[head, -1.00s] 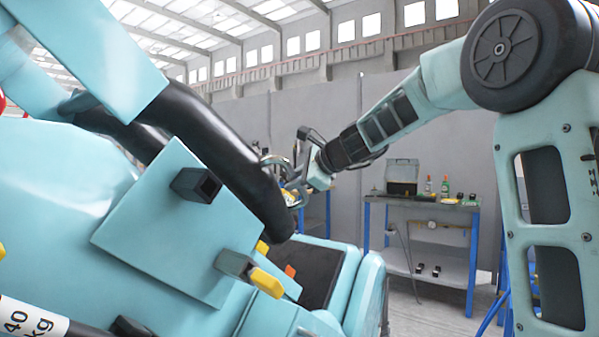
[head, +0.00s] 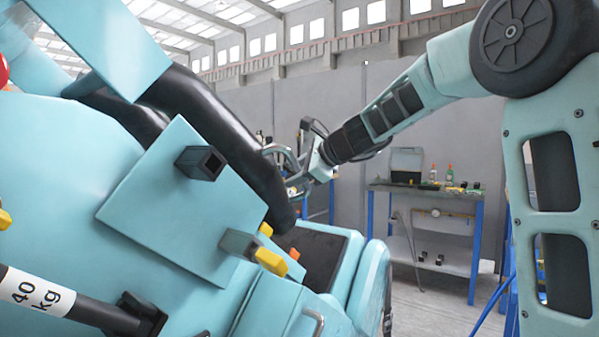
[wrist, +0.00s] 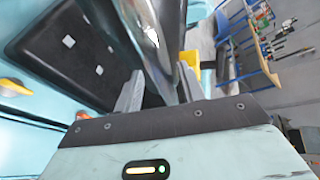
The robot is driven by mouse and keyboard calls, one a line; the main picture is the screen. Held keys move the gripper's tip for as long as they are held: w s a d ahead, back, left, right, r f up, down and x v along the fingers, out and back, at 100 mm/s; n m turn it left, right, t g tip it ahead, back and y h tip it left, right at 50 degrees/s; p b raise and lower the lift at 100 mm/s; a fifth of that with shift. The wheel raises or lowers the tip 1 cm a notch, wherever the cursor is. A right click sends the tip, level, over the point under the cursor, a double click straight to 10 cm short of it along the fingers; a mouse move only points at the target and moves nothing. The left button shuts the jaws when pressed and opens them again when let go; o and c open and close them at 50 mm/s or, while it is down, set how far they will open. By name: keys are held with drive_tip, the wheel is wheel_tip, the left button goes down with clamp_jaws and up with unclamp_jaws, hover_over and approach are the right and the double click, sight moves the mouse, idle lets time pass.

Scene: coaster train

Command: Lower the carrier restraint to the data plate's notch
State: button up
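The carrier restraint (head: 215,125) is a thick black padded bar, sloping from upper left to its rounded lower end beside the teal seat. A silver handle loop (head: 277,153) is on its far side. My gripper (head: 298,180) is at that handle; the restraint partly hides the contact. In the wrist view, my fingers (wrist: 160,90) stand on both sides of shiny, dark bar material (wrist: 148,40) and appear shut on it. A square teal plate (head: 150,205) with a black square socket (head: 200,162) faces me. I cannot tell whether it is the data plate; no notch is clear.
A yellow-tipped lever (head: 268,260) sticks out below the plate. A black cylinder labelled 40 kg (head: 70,310) is at lower left. A blue-legged workbench (head: 425,187) with a case (head: 405,165) stands behind. Open floor shows between seat and bench.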

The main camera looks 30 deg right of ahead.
drive_tip(key=v, duration=1.7)
drive_tip(key=shift+s+p, duration=0.15)
drive_tip(key=shift+p, duration=0.15)
drive_tip(key=shift+r, duration=0.1)
